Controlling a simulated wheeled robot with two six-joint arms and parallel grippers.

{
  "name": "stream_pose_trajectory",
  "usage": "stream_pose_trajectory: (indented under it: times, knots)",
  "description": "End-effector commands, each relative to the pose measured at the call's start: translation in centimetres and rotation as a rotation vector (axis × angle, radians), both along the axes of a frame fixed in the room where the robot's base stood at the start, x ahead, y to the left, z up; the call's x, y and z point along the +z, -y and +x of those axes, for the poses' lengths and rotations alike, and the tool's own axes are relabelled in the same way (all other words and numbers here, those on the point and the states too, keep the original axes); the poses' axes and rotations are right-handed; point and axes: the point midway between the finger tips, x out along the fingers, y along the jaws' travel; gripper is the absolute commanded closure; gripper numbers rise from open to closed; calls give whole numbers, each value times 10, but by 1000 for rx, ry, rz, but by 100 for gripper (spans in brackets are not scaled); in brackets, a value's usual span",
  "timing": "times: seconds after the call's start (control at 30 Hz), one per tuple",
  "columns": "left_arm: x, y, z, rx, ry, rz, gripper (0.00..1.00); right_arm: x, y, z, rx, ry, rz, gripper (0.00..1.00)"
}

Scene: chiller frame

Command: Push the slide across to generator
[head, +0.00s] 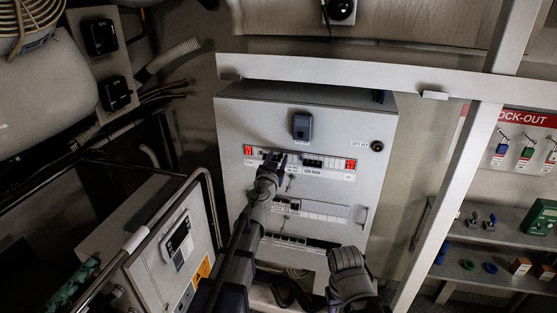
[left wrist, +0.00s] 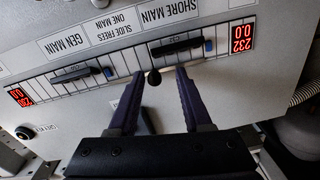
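The shore main breaker (left wrist: 175,46) is right of that label and the gen main breaker (left wrist: 76,75) is to the left. My left gripper (left wrist: 160,73) is open, its dark fingers on either side of the knob with gaps showing. Contact cannot be told. In the head view the left gripper (head: 273,160) is at the breaker row and hides the knob. My right gripper's fingers are not seen.
The grey cabinet (head: 234,117) has red displays (head: 351,165), a blue-grey box (head: 302,125) above the row and a lower breaker row (head: 320,211). A metal rail (head: 211,205) stands at left. A white post (head: 455,165) and a shelf (head: 490,240) are at right.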

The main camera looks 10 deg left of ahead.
Motion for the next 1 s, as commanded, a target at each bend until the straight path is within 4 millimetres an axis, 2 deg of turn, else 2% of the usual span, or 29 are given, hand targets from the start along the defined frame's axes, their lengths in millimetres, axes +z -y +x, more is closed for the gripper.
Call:
stream_pose_trajectory:
  times: [0.37,0.57,0.8,1.0]
  knots:
    - [0,2,-5,-3,1,0,48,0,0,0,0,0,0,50]
    - [0,2,-28,-3,1,0,48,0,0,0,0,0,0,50]
    - [0,2,-68,-2,1,0,48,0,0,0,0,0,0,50]
    - [0,2,-79,-2,0,0,48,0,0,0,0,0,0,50]
